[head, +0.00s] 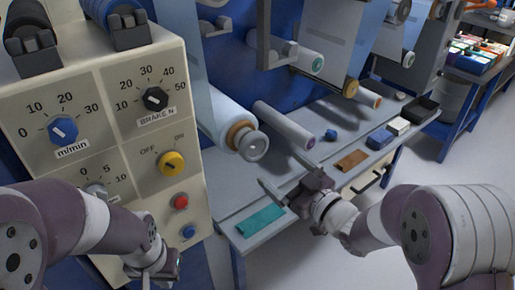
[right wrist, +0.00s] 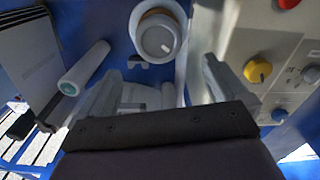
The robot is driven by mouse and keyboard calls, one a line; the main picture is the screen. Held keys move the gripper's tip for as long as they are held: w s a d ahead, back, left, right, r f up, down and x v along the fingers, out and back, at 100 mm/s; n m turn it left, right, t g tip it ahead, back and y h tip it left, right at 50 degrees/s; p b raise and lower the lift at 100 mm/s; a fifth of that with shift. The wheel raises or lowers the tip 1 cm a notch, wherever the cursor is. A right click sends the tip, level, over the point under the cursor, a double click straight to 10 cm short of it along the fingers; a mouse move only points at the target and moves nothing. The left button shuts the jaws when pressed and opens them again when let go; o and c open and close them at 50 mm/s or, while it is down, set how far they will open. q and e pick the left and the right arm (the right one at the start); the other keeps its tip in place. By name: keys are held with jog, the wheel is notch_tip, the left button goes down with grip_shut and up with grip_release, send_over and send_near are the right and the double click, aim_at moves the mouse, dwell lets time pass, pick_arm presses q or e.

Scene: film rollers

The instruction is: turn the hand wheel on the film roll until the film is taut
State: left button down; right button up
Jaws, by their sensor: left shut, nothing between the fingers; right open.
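The film roll (head: 221,117) is a pale roll with an orange-brown core, mounted on the blue machine face. Its round grey hand wheel (head: 254,146) sits on the near end. In the right wrist view the hand wheel (right wrist: 160,37) faces the camera, ahead of the fingers. My right gripper (head: 288,178) is open and empty, in front of and slightly to the right of the hand wheel, apart from it. Its spread fingers also show in the right wrist view (right wrist: 165,82). My left gripper (head: 160,266) is shut and empty, low in front of the control panel.
The control panel (head: 110,155) with knobs and buttons stands left of the roll. Another pale roller (head: 284,125) lies just right of the hand wheel. The grey shelf (head: 329,119) below holds a teal pad (head: 262,221), a brown piece (head: 352,159) and small boxes.

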aim_at(257, 149)
jog(key=x, duration=0.4)
jog(key=b+x, duration=0.1)
jog(key=x, duration=0.4)
jog(key=shift+w+f, duration=0.2)
jog(key=shift+w, duration=0.05)
jog(key=shift+w+a+r+b, duration=0.1)
jog(key=shift+w+a+b, duration=0.2)
jog(key=shift+w+a, duration=0.2)
jog(key=c, duration=0.8)
